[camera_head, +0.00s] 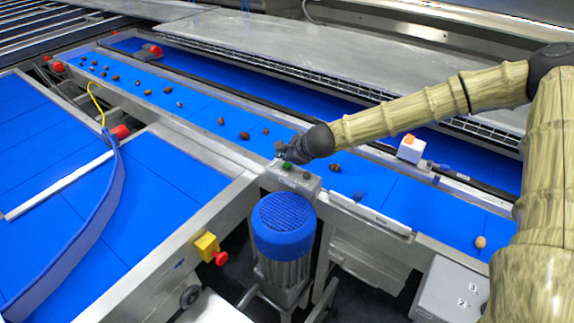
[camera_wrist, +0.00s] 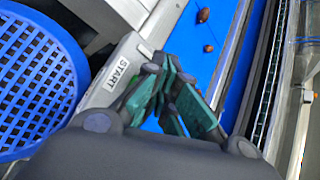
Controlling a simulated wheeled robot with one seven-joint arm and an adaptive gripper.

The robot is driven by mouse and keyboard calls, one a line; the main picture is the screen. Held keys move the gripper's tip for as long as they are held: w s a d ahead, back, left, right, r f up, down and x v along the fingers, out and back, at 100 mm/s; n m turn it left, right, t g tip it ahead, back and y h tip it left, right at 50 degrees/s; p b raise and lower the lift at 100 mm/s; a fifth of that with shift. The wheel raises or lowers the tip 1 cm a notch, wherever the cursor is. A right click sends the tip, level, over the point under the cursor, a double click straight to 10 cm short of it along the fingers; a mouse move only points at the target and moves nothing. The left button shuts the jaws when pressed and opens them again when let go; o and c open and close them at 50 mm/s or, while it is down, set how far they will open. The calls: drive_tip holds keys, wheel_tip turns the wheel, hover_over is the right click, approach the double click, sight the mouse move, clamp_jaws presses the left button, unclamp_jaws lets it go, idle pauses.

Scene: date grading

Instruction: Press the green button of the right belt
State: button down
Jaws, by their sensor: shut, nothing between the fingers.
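The grey control box (camera_head: 296,184) stands at the edge of the right belt (camera_head: 215,110). A green button (camera_head: 287,167) shows on its top, beside a dark knob. My gripper (camera_head: 284,153) is shut and empty, with its fingertips just above and behind the green button. I cannot tell whether they touch it. In the wrist view, my shut gripper (camera_wrist: 160,68) is beside the START label (camera_wrist: 122,72) on the box's grey face.
Several dates lie on the right belt, with a lighter one (camera_head: 480,242) at its right end. A blue-capped motor (camera_head: 284,225) stands below the box. A yellow box with a red button (camera_head: 207,244) is on the left belt's frame. A white block (camera_head: 411,149) sits beyond the belt.

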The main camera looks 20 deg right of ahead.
sight(285, 165)
drive_tip(key=shift+f, duration=0.4)
drive_tip(key=shift+f+b, duration=0.45)
drive_tip(key=shift+b, duration=0.2)
idle(0.6)
drive_tip(key=shift+r, duration=0.15)
drive_tip(key=shift+r+p, duration=0.65)
drive_tip(key=shift+r, duration=0.1)
drive_tip(key=shift+r+p, duration=1.8)
drive_tip(key=shift+r, duration=0.7)
